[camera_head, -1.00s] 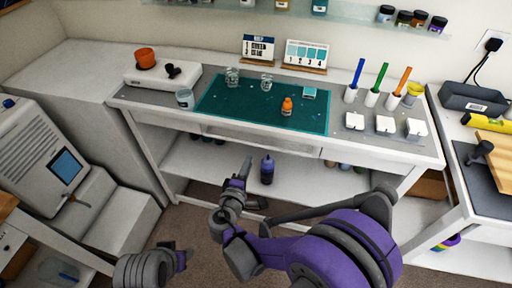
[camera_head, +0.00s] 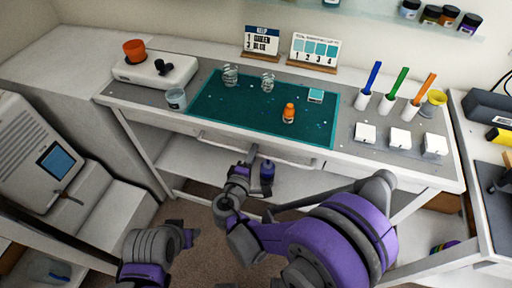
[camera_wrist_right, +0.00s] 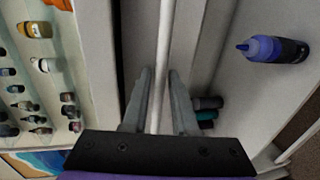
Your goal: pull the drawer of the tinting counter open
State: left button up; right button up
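The tinting counter (camera_head: 355,165) has a white drawer under its top, with a long pale bar handle (camera_head: 290,160). The drawer front looks flush with the counter. My right gripper (camera_head: 250,157) is at the handle, near its middle. In the right wrist view the handle bar (camera_wrist_right: 160,60) runs between the two fingers of the right gripper (camera_wrist_right: 160,85). Narrow gaps show beside the bar, so the fingers look open around it. My left gripper (camera_head: 187,236) is low at the left, away from the counter, and its fingers are too unclear to read.

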jog(key=shift+s, duration=0.15)
grip_shut()
jog(key=shift+r, duration=0.1)
dwell(1.2)
